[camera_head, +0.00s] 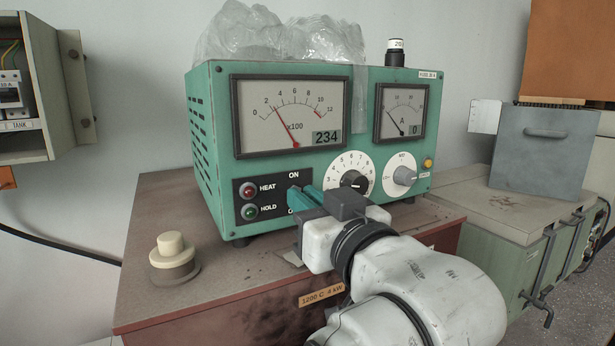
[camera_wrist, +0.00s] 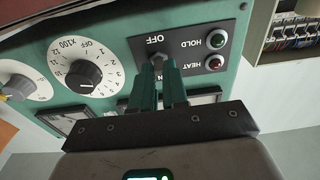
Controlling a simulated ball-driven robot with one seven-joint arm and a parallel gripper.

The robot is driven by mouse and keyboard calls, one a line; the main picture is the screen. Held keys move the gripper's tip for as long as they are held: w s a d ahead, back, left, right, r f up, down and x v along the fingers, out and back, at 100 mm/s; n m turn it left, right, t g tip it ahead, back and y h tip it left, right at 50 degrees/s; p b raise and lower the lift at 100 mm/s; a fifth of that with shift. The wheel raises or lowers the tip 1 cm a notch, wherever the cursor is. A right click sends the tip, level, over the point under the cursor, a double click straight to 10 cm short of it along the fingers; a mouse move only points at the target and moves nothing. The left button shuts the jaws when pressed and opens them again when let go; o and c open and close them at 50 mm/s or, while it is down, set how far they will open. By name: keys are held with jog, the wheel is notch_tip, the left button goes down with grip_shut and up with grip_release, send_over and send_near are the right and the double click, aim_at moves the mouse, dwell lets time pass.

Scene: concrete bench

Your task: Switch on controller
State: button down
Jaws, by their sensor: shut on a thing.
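The controller (camera_head: 212,180) is a green box with a large dial meter (camera_head: 290,115) showing 234 and a smaller ammeter (camera_head: 403,112) showing 0. Its black switch panel (camera_head: 270,187) carries a red HEAT lamp (camera_head: 250,190), a green HOLD lamp (camera_head: 250,211) and ON and OFF marks. My gripper (camera_head: 298,197) reaches this panel from the lower right. In the wrist view my gripper's teal fingertips (camera_wrist: 163,66) are shut on a small switch lever (camera_wrist: 158,58) just beside the OFF mark. The fingers hide much of the lever, and its exact tilt is unclear.
A crumpled clear plastic sheet (camera_head: 270,35) lies on the controller. A cream push button (camera_head: 172,250) stands front left on the brown bench (camera_head: 150,205). A grey-green chest (camera_head: 500,205) stands at right.

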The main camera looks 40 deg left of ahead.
jog(key=shift+r+g+h+p, duration=0.5)
jog(key=shift+r+h+p, duration=0.2)
jog(key=shift+h, duration=0.4)
jog(key=shift+w+a+r+g+h, duration=0.15)
jog(key=shift+g+h, duration=0.15)
jog(key=shift+h, duration=0.6)
jog(key=c, duration=1.1)
grip_release()
jog(key=shift+c, duration=0.2)
jog(key=b+v, duration=0.3)
jog(key=v, duration=0.7)
jog(key=shift+d+r, duration=0.25)
jog(key=shift+d, duration=0.05)
